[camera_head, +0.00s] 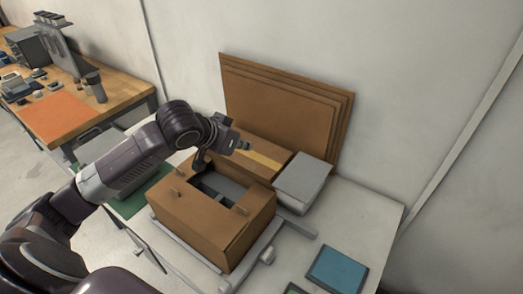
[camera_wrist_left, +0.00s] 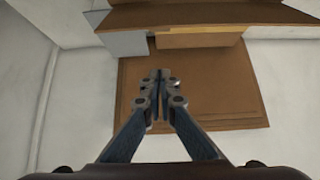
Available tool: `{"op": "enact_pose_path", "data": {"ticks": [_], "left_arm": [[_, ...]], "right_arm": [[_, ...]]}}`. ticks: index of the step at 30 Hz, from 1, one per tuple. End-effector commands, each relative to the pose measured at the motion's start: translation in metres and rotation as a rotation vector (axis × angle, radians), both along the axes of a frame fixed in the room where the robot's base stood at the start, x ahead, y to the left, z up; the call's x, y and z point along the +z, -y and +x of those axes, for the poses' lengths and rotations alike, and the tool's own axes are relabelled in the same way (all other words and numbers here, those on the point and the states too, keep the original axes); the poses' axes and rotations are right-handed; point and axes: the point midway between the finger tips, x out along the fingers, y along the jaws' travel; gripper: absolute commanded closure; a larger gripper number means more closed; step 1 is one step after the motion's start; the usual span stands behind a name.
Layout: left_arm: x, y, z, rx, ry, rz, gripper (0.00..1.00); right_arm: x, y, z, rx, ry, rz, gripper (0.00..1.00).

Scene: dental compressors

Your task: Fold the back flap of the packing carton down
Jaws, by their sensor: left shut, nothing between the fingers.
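The packing carton (camera_head: 200,221) is a brown box standing on the table. Its top is partly open, with grey contents (camera_head: 231,190) visible inside. The arm partly hides the carton's back edge in the head view. My right gripper is not in view.
Behind the carton lies a brown box with yellow tape (camera_head: 262,158), beside a grey box (camera_head: 302,181). Flat cardboard sheets (camera_head: 280,105) lean on the wall. A blue tray (camera_head: 337,269) lies at the front right. The table's right part (camera_head: 365,215) is clear.

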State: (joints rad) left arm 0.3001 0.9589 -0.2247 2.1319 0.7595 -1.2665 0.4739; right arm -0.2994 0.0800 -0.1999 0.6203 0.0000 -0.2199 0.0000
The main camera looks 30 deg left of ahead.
Motion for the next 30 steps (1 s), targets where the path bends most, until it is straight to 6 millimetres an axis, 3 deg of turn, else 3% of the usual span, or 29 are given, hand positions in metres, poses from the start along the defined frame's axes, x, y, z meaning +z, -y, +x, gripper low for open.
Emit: {"op": "enact_pose_path", "data": {"ticks": [7, 20, 24, 30], "left_arm": [[-0.011, 0.002, 0.013, 0.002, -0.003, -0.005, 1.0], [-0.07, 0.01, 0.071, 0.002, -0.002, -0.002, 1.0], [-0.078, 0.007, 0.051, -0.001, -0.005, 0.003, 1.0], [-0.085, 0.005, 0.037, 0.001, -0.001, 0.001, 1.0]], "right_arm": [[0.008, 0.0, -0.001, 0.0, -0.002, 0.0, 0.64], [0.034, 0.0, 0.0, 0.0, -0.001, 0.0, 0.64], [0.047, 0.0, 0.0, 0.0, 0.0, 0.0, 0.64], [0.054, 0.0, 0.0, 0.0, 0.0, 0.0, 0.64]]}}
